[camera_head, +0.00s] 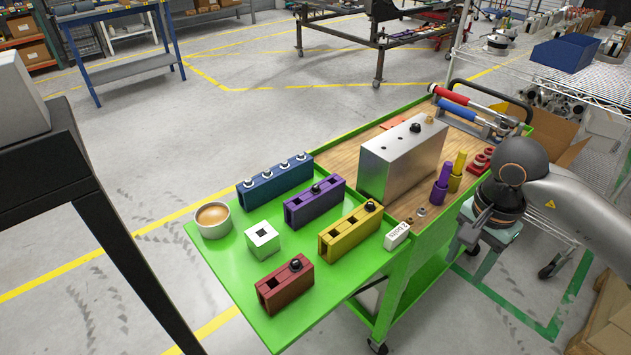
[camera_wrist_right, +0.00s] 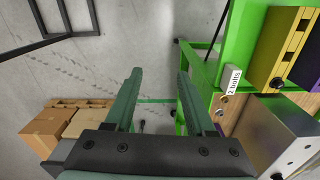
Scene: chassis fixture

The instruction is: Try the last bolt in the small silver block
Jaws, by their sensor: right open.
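A small pale silver block (camera_head: 262,239) with a square hole in its top stands on the green cart top, in front of the blue block. Single dark bolts sit in the red block (camera_head: 285,285), the yellow block (camera_head: 350,231) and the purple block (camera_head: 314,203). My right gripper (camera_head: 474,238) is open and empty beside the cart's right side; its fingers (camera_wrist_right: 159,80) show over the floor. My left gripper is not in view.
The blue block (camera_head: 275,180) carries several silver bolts. A cup (camera_head: 213,219) stands at the left corner. A white label (camera_head: 397,236) reads "2 bolts", near loose nuts (camera_head: 421,211).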

